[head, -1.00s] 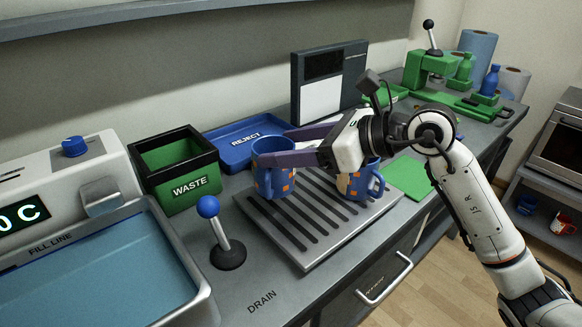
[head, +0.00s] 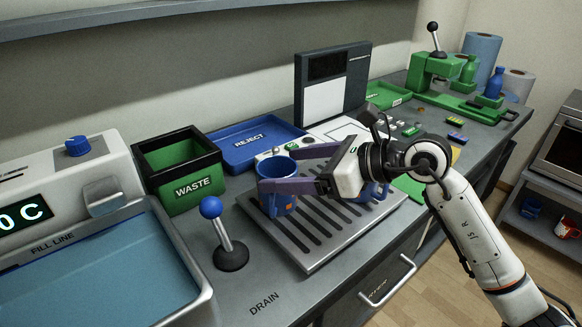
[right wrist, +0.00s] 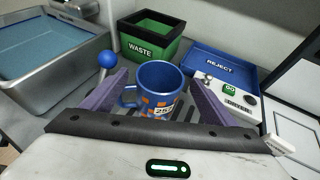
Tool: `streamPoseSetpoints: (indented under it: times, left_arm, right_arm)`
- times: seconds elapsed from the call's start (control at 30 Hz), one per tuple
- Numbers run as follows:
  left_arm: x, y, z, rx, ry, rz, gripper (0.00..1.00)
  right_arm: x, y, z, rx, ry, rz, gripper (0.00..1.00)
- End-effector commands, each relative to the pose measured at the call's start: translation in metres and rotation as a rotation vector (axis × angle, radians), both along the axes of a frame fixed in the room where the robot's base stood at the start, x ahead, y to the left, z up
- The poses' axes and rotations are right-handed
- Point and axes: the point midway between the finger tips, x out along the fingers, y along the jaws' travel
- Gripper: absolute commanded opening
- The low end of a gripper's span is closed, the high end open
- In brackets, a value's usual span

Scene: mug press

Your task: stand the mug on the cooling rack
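A blue mug with orange squares (head: 280,205) is upright at the left part of the slatted cooling rack (head: 318,262) and appears to stand on its slats. It also shows in the right wrist view (right wrist: 158,80), its handle to the left and a label on its side. My right gripper (head: 274,172) is open, its two purple fingers on either side of the mug, with the near finger crossing in front of it. Whether a finger touches the mug is unclear. A second blue mug (head: 374,192) on the rack's right part is mostly hidden behind my gripper. My left gripper is not in view.
A blue-knobbed lever (head: 221,236) stands just left of the rack. The green waste bin (head: 186,190) and blue reject tray (head: 243,146) are behind it. A water basin (head: 110,270) is at the left. A button panel (right wrist: 238,96) lies right of the mug.

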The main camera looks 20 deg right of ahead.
Motion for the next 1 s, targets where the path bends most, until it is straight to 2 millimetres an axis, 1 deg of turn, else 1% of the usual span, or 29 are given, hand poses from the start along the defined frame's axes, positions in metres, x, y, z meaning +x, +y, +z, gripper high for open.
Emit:
streamPoseSetpoints:
  times: [0.13, 0.23, 0.27, 0.37, 0.7, 0.83, 1.0]
  left_arm:
    - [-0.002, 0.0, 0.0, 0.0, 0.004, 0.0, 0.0]
    - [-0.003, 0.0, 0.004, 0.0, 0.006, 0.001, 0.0]
    - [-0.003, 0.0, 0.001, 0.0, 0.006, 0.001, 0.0]
    - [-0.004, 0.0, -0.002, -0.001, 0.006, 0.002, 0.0]
    - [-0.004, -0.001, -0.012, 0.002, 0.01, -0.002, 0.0]
    - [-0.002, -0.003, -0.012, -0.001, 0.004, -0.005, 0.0]
    - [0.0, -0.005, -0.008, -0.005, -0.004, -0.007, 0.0]
  right_arm:
    - [0.0, 0.0, 0.0, 0.0, 0.0, 0.0, 0.8]
    - [0.0, 0.0, 0.006, 0.001, 0.0, 0.0, 0.8]
    - [-0.002, -0.003, 0.004, -0.001, 0.0, -0.001, 0.8]
    - [-0.012, -0.013, 0.008, -0.003, 0.001, -0.003, 0.8]
    - [-0.062, -0.058, 0.036, -0.004, 0.0, -0.002, 0.8]
    - [-0.073, -0.069, 0.043, -0.001, 0.002, -0.001, 0.8]
    - [-0.081, -0.075, 0.048, 0.0, 0.001, 0.001, 0.8]
